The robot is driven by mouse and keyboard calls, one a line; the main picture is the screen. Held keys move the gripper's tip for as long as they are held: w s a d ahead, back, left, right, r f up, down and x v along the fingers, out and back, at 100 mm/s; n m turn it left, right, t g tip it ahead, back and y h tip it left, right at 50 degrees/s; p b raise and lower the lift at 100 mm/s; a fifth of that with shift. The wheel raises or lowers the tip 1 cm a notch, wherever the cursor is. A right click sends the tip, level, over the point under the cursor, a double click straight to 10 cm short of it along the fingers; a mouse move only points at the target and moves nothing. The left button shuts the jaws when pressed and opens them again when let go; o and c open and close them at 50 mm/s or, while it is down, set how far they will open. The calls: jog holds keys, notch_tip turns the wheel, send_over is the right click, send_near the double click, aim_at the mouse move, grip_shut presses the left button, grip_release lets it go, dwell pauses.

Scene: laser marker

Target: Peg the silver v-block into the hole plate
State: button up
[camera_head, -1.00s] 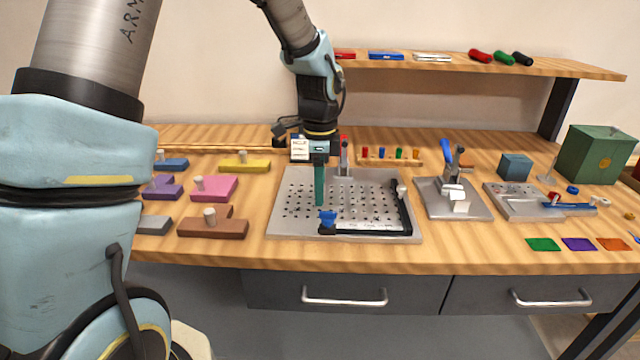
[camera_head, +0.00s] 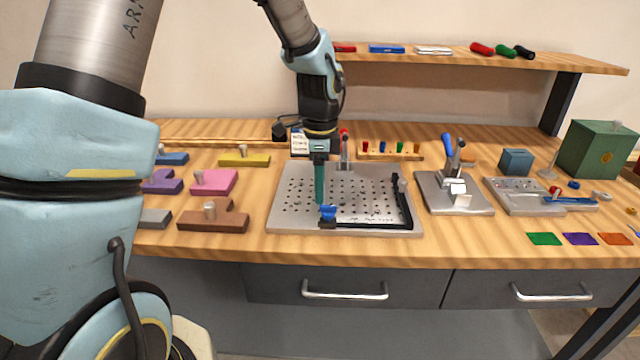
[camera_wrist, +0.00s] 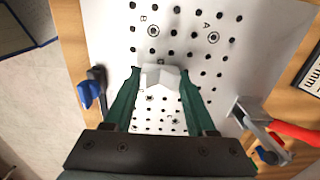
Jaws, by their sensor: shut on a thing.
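The silver v-block (camera_wrist: 161,77) is a small pale block with a notched front edge, seen between the green fingertips in the wrist view. My gripper (camera_head: 319,200) points straight down over the left-middle part of the hole plate and is shut on the v-block. In the head view the fingers hide the block. The hole plate (camera_head: 290,225) is a grey plate with rows of dark holes; larger ringed holes show by the letters A and B in the wrist view (camera_wrist: 262,70). I cannot tell whether the block touches the plate.
A blue clamp (camera_head: 328,212) and a black L-shaped fence (camera_head: 405,205) stand on the plate's front and right side. A red-handled toggle clamp (camera_head: 345,150) is at its back. Coloured blocks, including a brown one (camera_head: 225,222), lie left; a blue-handled fixture (camera_head: 450,190) stands right.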

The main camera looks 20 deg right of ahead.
jog(key=shift+f, duration=0.35)
jog(key=o, duration=1.4)
jog(key=shift+o, duration=0.2)
jog(key=shift+r, duration=0.1)
notch_tip(320, 180, up, 11)
jog(key=b, duration=0.1)
jog(key=a+f+n, duration=0.2)
jog(key=a+n, duration=0.3)
jog(key=a, duration=0.2)
jog(key=a+f+n, duration=0.1)
jog(key=a+n, duration=0.4)
jog(key=a, duration=0.3)
jog(key=a+f+n+t, duration=0.1)
jog(key=a+f+n, duration=0.1)
jog(key=a+n, duration=0.3)
jog(key=shift+s+a+f+n, duration=0.1)
jog(key=shift+a+f+n, duration=0.1)
jog(key=shift+a, duration=0.6)
jog(key=shift+a+f+n, duration=0.1)
jog(key=shift+a+f, duration=0.05)
jog(key=shift+a, duration=0.65)
jog(key=s+a+f+n, duration=0.2)
jog(key=s+a+n, duration=0.2)
jog(key=a+n, duration=0.2)
jog(key=shift+a+t, duration=0.3)
jog(key=shift+a, duration=0.2)
